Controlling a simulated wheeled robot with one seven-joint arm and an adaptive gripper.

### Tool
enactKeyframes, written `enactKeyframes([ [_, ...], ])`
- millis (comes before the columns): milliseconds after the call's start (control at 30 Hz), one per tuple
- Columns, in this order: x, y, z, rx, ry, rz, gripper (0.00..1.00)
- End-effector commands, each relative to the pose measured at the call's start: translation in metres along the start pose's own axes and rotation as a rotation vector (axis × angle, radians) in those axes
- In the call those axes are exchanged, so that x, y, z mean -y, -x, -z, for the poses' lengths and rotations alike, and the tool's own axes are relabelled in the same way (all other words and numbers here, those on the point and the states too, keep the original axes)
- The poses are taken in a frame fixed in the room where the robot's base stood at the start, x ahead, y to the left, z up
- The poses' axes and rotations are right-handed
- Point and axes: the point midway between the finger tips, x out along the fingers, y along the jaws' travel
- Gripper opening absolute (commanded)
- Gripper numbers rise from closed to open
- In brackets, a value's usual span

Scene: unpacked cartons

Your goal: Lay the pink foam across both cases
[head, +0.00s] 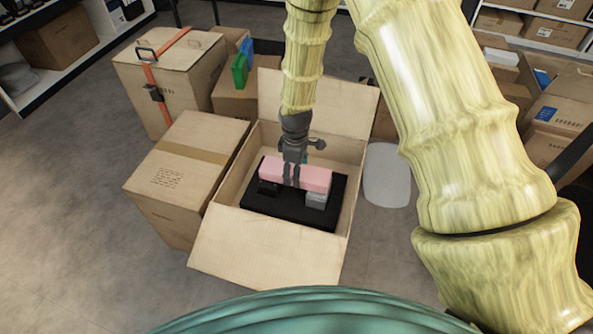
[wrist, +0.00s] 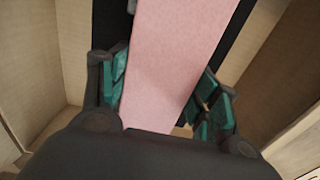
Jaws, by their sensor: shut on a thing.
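The pink foam (head: 313,178) is a long block inside the open carton, above a black base. It also fills the middle of the wrist view (wrist: 175,60). My gripper (head: 291,178) reaches down from above and is shut on the foam near its middle, a finger on each side. A black case (head: 268,188) is under the foam's left end and a grey case (head: 316,200) under its right end. The foam spans both. Whether it touches their tops or hangs just above them I cannot tell.
The open carton (head: 225,222) has its flaps folded out and its walls stand close around my gripper. A closed carton (head: 190,150) stands to its left, and a strapped carton (head: 170,60) behind that. A pale rounded panel (head: 387,175) lies to the right.

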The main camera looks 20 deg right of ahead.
Motion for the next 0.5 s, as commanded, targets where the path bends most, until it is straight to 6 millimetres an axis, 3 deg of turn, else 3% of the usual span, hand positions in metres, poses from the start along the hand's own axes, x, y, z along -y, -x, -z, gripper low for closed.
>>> enactKeyframes([
  [367,0.0001,-0.0085,-0.0002,0.000,-0.001,0.001,0.46],
  [400,0.0001,-0.0091,-0.0002,0.000,-0.001,0.001,0.64],
  [500,0.0000,-0.0088,-0.0002,0.000,-0.001,0.000,0.82],
])
